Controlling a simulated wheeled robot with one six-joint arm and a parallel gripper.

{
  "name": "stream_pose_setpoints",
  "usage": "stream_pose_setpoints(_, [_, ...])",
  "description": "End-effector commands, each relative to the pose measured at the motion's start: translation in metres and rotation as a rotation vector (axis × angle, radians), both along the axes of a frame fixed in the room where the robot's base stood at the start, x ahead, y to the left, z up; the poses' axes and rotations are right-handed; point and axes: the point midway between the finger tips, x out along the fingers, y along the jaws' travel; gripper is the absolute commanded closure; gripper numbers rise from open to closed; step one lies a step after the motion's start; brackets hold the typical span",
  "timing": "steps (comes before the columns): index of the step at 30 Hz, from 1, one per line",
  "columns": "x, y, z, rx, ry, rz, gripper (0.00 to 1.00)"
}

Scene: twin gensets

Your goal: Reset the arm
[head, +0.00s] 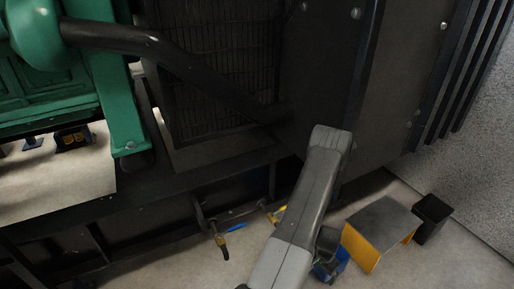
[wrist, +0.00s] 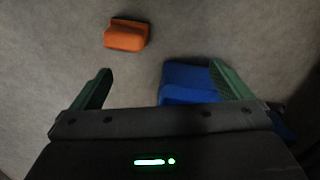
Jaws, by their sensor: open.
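My gripper (wrist: 160,88) shows in the wrist view with its two green fingers spread wide apart, and nothing is between them. Past the fingers lie an orange object (wrist: 126,35) and a blue object (wrist: 188,82) on a grey surface. The right finger overlaps part of the blue object in the picture; I cannot tell whether they touch. In the head view my grey arm reaches up in front of the dark machine housing, and the fingers are not clearly visible there.
The green engine (head: 45,75) and the dark radiator housing (head: 330,85) fill much of the head view. A grey-topped yellow stand (head: 383,226) and a black bin (head: 432,217) stand at the lower right. Pale floor (head: 450,262) is clear in front of them.

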Motion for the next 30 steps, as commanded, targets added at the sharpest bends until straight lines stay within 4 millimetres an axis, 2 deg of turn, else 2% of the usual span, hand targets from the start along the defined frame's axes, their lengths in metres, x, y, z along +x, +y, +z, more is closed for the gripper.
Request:
stream_pose_setpoints(1, [0.004, 0.005, 0.013, 0.0, 0.0, 0.019, 0.01])
stream_pose_setpoints(30, [0.055, 0.098, 0.153, 0.0, 0.0, 0.361, 0.01])
